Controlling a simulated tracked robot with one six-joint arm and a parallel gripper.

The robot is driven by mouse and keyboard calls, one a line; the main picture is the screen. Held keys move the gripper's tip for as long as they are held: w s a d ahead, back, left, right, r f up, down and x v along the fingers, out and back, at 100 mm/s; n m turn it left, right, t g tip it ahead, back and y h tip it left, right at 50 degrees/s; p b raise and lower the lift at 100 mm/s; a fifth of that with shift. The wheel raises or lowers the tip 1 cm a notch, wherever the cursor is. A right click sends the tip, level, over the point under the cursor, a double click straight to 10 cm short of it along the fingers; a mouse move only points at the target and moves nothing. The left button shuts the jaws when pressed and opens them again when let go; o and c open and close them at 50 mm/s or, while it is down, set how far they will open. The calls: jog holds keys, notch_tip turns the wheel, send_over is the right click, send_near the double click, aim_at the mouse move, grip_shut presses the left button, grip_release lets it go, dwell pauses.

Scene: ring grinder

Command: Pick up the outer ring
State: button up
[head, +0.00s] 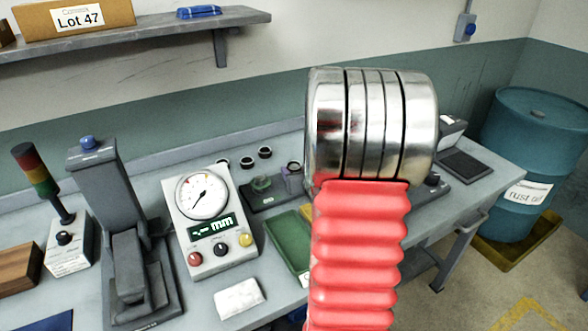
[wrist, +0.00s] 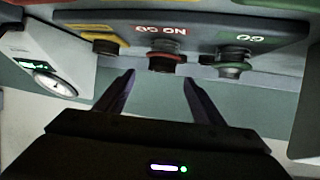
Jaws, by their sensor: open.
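I cannot single out the outer ring for sure. In the head view, small dark round pieces (head: 246,162) sit at the back of the bench, right of the gauge. In the wrist view, my gripper (wrist: 159,77) has two dark fingers spread apart with nothing seen between them. Beyond the tips is a grey panel marked NO GO and GO, its text upside down. A dark round piece with red (wrist: 165,60) shows between the fingertips, and one with green (wrist: 234,62) is to the right. In the head view my arm hides part of the bench.
The dial gauge box (head: 211,222) stands on the bench (head: 190,288), left of my arm; it also shows in the wrist view (wrist: 48,72). A grey press-like stand (head: 110,230) and signal light (head: 40,185) are further left. A blue drum (head: 530,150) stands right.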

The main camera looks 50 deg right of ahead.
aim_at(293, 165)
jog(key=shift+f+x, duration=0.2)
jog(key=shift+x, duration=2.15)
jog(key=shift+a, duration=0.1)
jog(key=shift+c, duration=0.2)
jog(key=c, duration=1.3)
jog(key=shift+o, duration=0.2)
jog(key=shift+r, duration=0.1)
notch_tip(293, 165, up, 10)
